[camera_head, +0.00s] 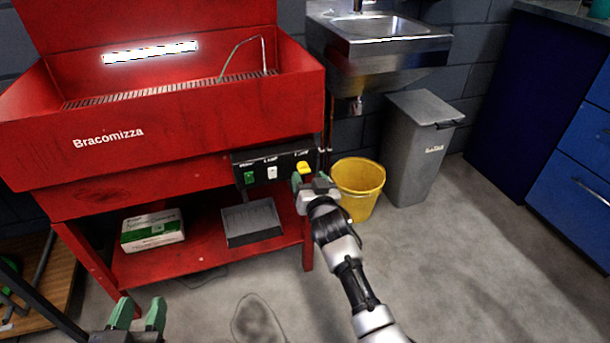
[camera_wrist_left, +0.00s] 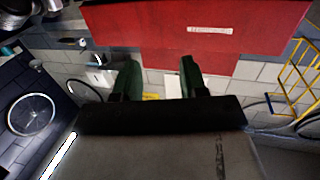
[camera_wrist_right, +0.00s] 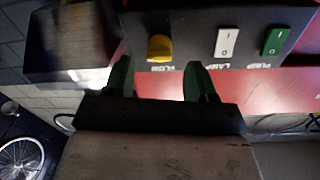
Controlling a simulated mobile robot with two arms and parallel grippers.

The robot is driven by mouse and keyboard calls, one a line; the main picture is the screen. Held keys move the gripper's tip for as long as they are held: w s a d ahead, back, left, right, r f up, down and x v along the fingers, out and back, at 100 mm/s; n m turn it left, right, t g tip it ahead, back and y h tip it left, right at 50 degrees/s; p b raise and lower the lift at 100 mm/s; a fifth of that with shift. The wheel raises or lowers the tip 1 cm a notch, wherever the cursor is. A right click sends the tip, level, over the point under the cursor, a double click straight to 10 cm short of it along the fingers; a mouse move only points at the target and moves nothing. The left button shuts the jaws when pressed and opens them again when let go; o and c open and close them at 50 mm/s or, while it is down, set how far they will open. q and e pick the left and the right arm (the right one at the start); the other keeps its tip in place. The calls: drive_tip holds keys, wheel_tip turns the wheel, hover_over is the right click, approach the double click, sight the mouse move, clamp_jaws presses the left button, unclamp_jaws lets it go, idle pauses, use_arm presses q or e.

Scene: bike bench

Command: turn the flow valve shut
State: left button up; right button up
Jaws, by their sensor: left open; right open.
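The flow valve is a yellow knob (camera_head: 303,168) at the right end of a black control panel (camera_head: 284,160) on the red parts washer. In the right wrist view the yellow knob (camera_wrist_right: 159,47) sits ahead of the fingers, a little left of the middle between them. My right gripper (camera_head: 311,181) is open and close to the panel, just at the knob; the right wrist view shows a gap between its green fingers (camera_wrist_right: 158,80) and the knob. My left gripper (camera_head: 137,314) is open and empty at the lower left, far from the panel.
A white switch (camera_head: 272,172) and a green switch (camera_head: 249,178) sit left of the knob. A yellow bucket (camera_head: 358,186) and a grey bin (camera_head: 421,145) stand right of the red washer (camera_head: 190,172). A box (camera_head: 152,230) and a dark tray (camera_head: 252,222) lie on its lower shelf.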

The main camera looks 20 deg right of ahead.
sight(305, 172)
drive_tip(key=w, duration=0.2)
drive_tip(key=shift+w+b, duration=0.4)
use_arm(q)
drive_tip(key=shift+d+r+t+h, duration=0.2)
drive_tip(key=shift+r+t+h, duration=0.1)
drive_tip(key=shift+r+t, duration=0.65)
drive_tip(key=shift+d+r+t+h, duration=0.15)
drive_tip(key=shift+r+t+h, duration=0.15)
drive_tip(key=shift+r+t, duration=0.6)
use_arm(e)
drive_tip(key=shift+w+d, duration=0.1)
drive_tip(key=shift+w, duration=0.3)
use_arm(q)
drive_tip(key=shift+r, duration=0.1)
use_arm(e)
drive_tip(key=c, duration=0.9)
